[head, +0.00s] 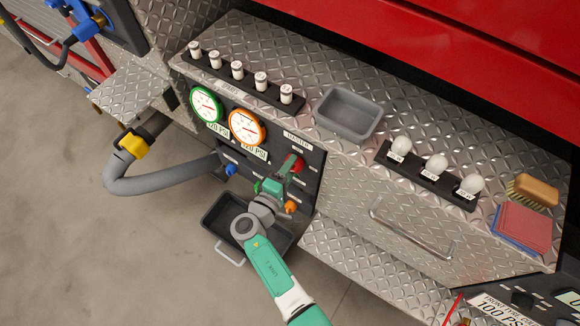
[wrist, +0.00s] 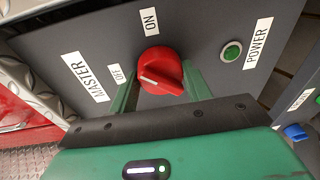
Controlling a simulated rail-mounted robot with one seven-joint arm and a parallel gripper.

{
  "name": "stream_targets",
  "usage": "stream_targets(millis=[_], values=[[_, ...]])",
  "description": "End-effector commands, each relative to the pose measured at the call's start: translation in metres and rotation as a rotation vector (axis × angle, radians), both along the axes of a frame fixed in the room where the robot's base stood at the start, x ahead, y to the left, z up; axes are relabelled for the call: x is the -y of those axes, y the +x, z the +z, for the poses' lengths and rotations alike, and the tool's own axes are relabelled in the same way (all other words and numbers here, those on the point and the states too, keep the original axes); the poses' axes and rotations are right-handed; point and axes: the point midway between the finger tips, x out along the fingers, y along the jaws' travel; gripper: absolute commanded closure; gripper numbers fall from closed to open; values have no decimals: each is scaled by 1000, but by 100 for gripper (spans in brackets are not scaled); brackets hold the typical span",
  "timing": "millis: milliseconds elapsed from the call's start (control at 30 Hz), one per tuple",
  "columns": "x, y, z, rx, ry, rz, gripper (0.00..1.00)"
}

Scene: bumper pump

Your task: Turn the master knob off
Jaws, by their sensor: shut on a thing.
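The red master knob (wrist: 163,66) sits on a dark panel in the wrist view, with a white mark on its left end. The mark points left, roughly towards the OFF label (wrist: 115,73); the ON label (wrist: 150,22) is above the knob. My gripper (wrist: 160,80) has one green finger on each side of the knob and is shut on it. In the head view the red knob (head: 294,163) shows at the tip of my gripper (head: 287,174), below the MASTER label (head: 298,140), partly hidden by the fingers.
A green POWER button (wrist: 231,50) is right of the knob. Below are an orange knob (head: 291,206) and a blue knob (head: 231,169). Green (head: 206,104) and orange (head: 247,127) gauges are at left. A dark handled bin (head: 225,205) sits under the panel; a grey tray (head: 348,113) stands above.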

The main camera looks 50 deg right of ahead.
Motion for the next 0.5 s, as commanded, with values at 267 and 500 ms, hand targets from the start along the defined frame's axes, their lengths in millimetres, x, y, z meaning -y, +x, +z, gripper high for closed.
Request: stream_targets(millis=[267, 500], values=[[0, 1, 2, -256, -46, 0, 74], [0, 2, 2, -458, -84, 0, 74]])
